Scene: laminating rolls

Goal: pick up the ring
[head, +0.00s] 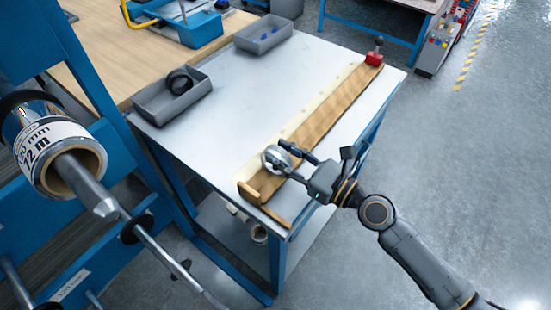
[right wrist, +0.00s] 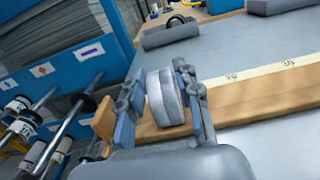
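The ring (head: 277,158), a shiny silver-grey band, is at the near end of the wooden measuring board on the table. In the right wrist view the ring (right wrist: 165,98) stands on edge between the two fingers of my right gripper (right wrist: 163,100), with no clear gap on either side. In the head view my right gripper (head: 290,162) reaches in from the right, low over the board. Whether the ring touches the board is hard to tell. My left gripper is not in view.
The wooden board (head: 312,125) with a pale scale runs across the table (head: 215,110) to a red clamp (head: 374,58). A grey tray (head: 160,103) holds a dark ring-shaped item; another grey tray (head: 262,40) is behind. A blue rack with a roll (head: 75,165) on a spindle stands left.

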